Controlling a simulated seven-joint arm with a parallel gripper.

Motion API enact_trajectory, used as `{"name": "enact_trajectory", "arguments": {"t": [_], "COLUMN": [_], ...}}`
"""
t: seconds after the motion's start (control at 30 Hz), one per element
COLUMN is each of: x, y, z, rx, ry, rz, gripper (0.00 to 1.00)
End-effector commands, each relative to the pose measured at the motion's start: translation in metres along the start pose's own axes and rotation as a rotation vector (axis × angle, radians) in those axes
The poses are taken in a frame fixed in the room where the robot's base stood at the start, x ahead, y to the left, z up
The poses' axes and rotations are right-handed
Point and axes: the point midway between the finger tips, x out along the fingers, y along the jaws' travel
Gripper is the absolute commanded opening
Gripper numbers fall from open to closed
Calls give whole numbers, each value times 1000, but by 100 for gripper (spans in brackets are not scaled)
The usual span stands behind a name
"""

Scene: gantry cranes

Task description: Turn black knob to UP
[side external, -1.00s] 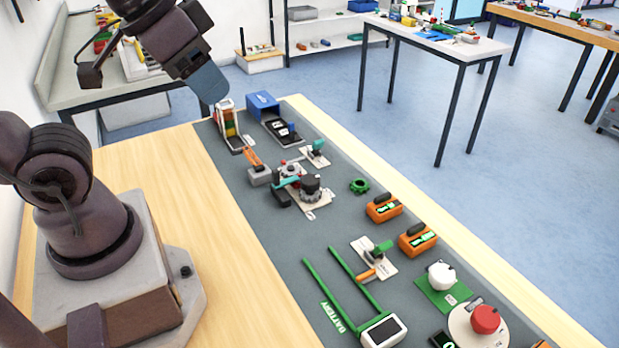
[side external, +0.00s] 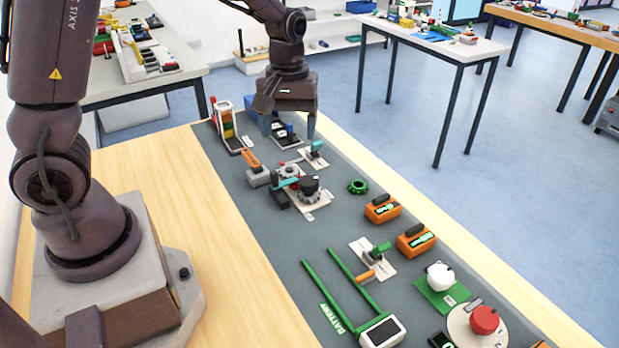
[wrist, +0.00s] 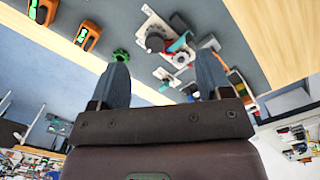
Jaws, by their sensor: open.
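The black knob (side external: 309,186) sits on a pale plate with a grey ridged ring around its base, near the middle of the grey mat. It also shows in the wrist view (wrist: 155,42), above and between my fingertips in the picture. I cannot read the plate's markings or tell the knob's setting. My gripper (side external: 289,132) is open and empty, pointing down over the far end of the mat. It is beyond the knob and apart from it. In the wrist view, the two blue-grey fingers (wrist: 163,58) are spread wide.
A teal-handled part (side external: 290,183) stands close beside the knob. A green ring (side external: 358,186), orange modules (side external: 383,208), a white knob (side external: 440,276) and a red button (side external: 484,320) lie nearer the camera.

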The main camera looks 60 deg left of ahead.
Motion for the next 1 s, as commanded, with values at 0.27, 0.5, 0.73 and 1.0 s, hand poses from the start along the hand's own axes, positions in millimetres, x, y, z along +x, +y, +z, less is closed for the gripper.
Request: {"name": "enact_trajectory", "arguments": {"t": [0.27, 0.5, 0.73, 1.0], "x": [45, 37, 59, 115], "y": [20, 29, 28, 27], "z": [-62, -71, -71, -74], "rx": [-618, -876, -902, -899], "ry": [42, 54, 53, 52], "rz": [-29, 24, 20, 18], "gripper": [72, 72, 72, 72]}}
